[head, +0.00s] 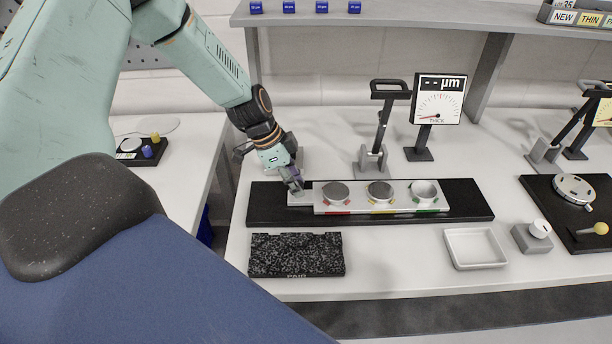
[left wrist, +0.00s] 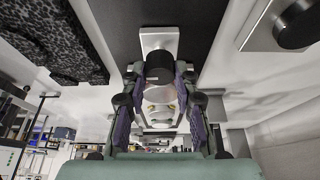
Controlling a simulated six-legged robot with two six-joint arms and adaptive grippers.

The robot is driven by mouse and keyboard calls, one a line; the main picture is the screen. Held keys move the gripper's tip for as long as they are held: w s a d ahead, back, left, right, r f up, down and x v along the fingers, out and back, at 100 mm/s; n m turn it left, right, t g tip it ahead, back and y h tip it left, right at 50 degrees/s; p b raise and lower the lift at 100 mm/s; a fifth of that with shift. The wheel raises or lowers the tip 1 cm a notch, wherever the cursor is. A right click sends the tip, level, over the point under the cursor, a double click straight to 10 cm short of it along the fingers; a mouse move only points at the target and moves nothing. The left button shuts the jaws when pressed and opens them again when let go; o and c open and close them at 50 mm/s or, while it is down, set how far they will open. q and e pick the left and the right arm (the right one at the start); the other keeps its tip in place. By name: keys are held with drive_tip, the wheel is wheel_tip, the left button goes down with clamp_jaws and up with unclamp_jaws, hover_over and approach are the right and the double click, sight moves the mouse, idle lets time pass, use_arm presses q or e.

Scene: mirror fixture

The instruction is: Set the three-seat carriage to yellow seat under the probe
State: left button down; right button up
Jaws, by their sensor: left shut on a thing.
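The three-seat carriage (head: 358,203) is a pale bar on a black rail plate. Its seats carry red, yellow and green marks from left to right. A dark grey disc sits in the red seat (head: 337,194) and another in the yellow seat (head: 380,193); the green seat (head: 425,194) looks pale inside. The probe stand (head: 371,160), with a black lever handle, stands behind the rail, roughly behind the yellow seat; its tip is not clear. My left gripper (head: 293,184) is shut on the dark knob (left wrist: 160,66) at the carriage's left end, partly hidden by the fingers.
A THICK dial gauge (head: 438,100) stands behind the rail. In front are a speckled black PAIR plate (head: 296,254), a white tray (head: 475,265) and a grey block with a white knob (head: 540,229). The black rail plate (head: 470,200) is bare to the carriage's right.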

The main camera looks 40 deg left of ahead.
use_arm(q)
drive_tip(key=c, duration=1)
unclamp_jaws()
drive_tip(key=shift+r, duration=0.1)
drive_tip(key=shift+v, duration=5.9)
